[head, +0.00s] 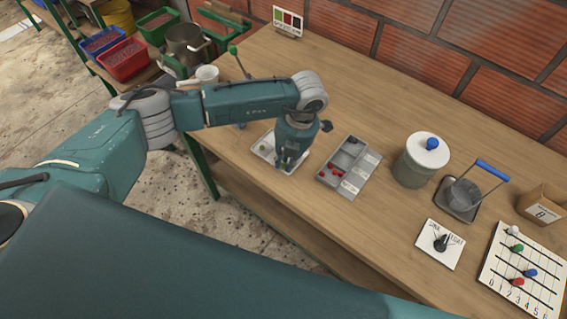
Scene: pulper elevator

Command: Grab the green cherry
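A small white tray (262,153) lies near the left edge of the wooden table. A small green round thing, which looks like the green cherry (264,147), shows in the tray left of my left gripper. My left gripper (285,165) points down over the right part of the tray. Its fingers are small and dark, and a bit of green shows by them. I cannot tell whether they are open or shut, or whether they touch anything. My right gripper is not in view.
Right of the tray is a grey compartment box (348,167) holding red cherries. Beyond it are a lidded grey pot (420,160), a blue-handled container (470,195), a dial plate (440,243) and a numbered peg board (525,270). A green-knobbed lever (238,60) stands behind my arm.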

